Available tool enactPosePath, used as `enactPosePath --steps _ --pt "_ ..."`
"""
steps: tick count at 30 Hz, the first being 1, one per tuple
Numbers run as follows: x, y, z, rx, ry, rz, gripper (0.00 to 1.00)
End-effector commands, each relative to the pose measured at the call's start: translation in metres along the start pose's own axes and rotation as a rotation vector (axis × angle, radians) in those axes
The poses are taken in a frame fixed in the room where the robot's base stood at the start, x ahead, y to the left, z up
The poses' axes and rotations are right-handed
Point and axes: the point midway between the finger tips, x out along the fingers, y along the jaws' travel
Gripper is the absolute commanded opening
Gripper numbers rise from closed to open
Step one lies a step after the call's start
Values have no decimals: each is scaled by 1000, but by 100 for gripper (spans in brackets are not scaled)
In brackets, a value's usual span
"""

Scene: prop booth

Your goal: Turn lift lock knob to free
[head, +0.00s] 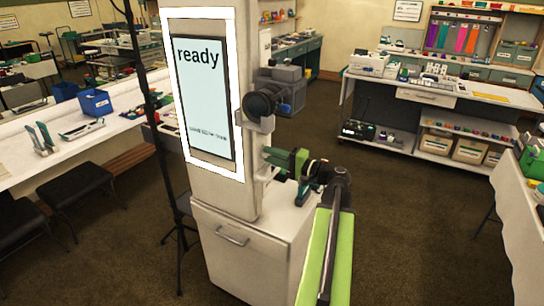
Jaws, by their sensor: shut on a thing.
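A pale booth column (222,193) carries a white-framed screen (203,98) reading "ready" in large letters, with a smaller line that is too small to read. My gripper (282,160) reaches in from the right at the column's right side. It is shut on a small dark green part there, which looks like the lift lock knob (273,156). The jaws cover much of it, so its turned position and any markings cannot be read. A large round black part (262,104) sits higher on the same side, apart from my gripper.
A white cabinet (245,246) with a handle stands under the column. A dark pole (148,110) runs beside the column at left. Benches with trays line the left, and a shelf unit (432,110) stands at back right. Carpet between is clear.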

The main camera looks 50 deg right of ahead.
Motion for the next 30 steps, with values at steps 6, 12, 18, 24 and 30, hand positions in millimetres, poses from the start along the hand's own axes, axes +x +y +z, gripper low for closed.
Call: enactPosePath --steps 6,12,18,24,30 --pt "0 1 0 -162 -5 -1 0" --pt "0 1 0 -268 -9 -3 0" --pt "0 1 0 -327 -11 -4 0" --pt "0 1 0 -349 -12 -4 0" --pt "0 1 0 -351 -13 -4 0"
